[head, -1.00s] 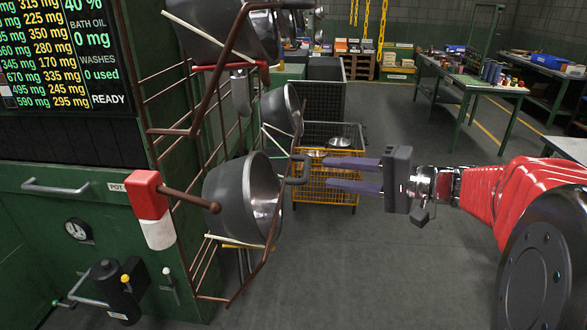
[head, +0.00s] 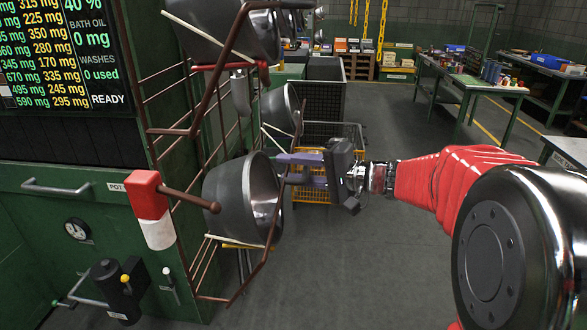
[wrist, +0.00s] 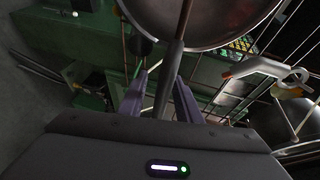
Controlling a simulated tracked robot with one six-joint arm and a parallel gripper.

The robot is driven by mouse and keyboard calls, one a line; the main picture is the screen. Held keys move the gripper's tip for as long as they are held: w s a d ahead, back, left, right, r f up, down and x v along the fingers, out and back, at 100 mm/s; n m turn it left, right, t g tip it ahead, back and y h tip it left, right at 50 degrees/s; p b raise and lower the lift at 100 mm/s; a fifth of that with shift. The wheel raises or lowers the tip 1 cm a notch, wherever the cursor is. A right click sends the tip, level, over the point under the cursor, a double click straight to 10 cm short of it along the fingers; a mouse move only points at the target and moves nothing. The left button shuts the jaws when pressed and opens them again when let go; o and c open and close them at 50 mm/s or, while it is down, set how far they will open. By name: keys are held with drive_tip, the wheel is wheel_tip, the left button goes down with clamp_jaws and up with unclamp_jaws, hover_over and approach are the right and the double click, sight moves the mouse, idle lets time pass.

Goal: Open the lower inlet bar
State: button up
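My gripper (head: 308,168) is at the right of the lower grey pot (head: 235,195) in the head view. Its two purple fingers are apart, at the pot's grey handle. In the wrist view my gripper (wrist: 160,98) has a dark rod, apparently the handle, running between the fingers. Contact cannot be told. A cream bar (head: 228,239) crosses the brown wire rack under the lower pot. A brown rod (head: 190,198) with a ball end sticks out from a red and white block (head: 150,208). No label shows which one is the lower inlet bar.
An upper pot (head: 215,30) and a smaller pot (head: 282,108) also hang at the brown rack (head: 150,130) on the green machine. A yellow wire cart (head: 312,190) stands behind my gripper.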

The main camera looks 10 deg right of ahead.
drive_tip(key=shift+f, duration=0.1)
clamp_jaws()
idle(0.3)
drive_tip(key=shift+f, duration=0.15)
